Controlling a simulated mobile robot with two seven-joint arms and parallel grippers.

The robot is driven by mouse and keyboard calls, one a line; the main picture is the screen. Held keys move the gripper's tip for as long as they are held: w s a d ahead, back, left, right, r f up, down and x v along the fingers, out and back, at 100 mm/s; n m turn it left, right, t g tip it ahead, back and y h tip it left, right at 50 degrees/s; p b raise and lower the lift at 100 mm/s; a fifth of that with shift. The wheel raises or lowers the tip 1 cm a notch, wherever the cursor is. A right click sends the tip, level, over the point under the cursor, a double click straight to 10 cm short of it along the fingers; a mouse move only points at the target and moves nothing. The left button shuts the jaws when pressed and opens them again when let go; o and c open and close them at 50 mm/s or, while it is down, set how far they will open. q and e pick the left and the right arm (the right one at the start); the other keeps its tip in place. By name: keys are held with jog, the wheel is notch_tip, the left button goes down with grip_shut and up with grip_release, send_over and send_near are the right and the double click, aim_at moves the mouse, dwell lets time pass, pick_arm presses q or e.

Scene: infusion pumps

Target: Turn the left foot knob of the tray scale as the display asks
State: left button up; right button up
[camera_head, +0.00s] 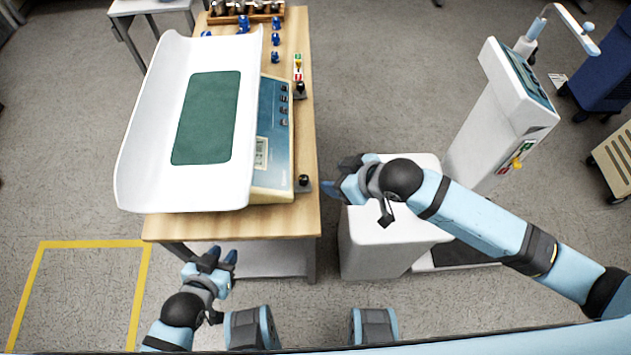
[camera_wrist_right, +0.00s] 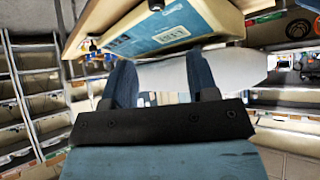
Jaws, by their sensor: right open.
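The tray scale has a white curved tray (camera_head: 140,165) with a green mat and a blue control panel (camera_head: 277,135) on its right side. Its small display (camera_head: 261,153) shows dark characters too small to read surely; the display also shows in the right wrist view (camera_wrist_right: 171,36). A black foot knob (camera_head: 303,180) sits at the panel's near end, and another black knob (camera_head: 300,88) at its far end. My right gripper (camera_head: 331,188) is open, just right of the near knob and apart from it. My left gripper (camera_head: 220,257) is open and empty, below the table's near edge.
The wooden table (camera_head: 225,225) carries the scale, several blue pieces and a rack of metal weights (camera_head: 245,8) at the far end. A white cabinet (camera_head: 375,245) stands under my right arm. A white column device (camera_head: 510,100) stands at right.

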aim_at(303, 178)
jog(key=x, duration=0.9)
jog(key=b+x, duration=0.1)
jog(key=x, duration=0.3)
jog(key=shift+w+f, duration=0.15)
jog(key=shift+f, duration=0.3)
jog(key=shift+d, duration=0.1)
jog(key=c, duration=0.9)
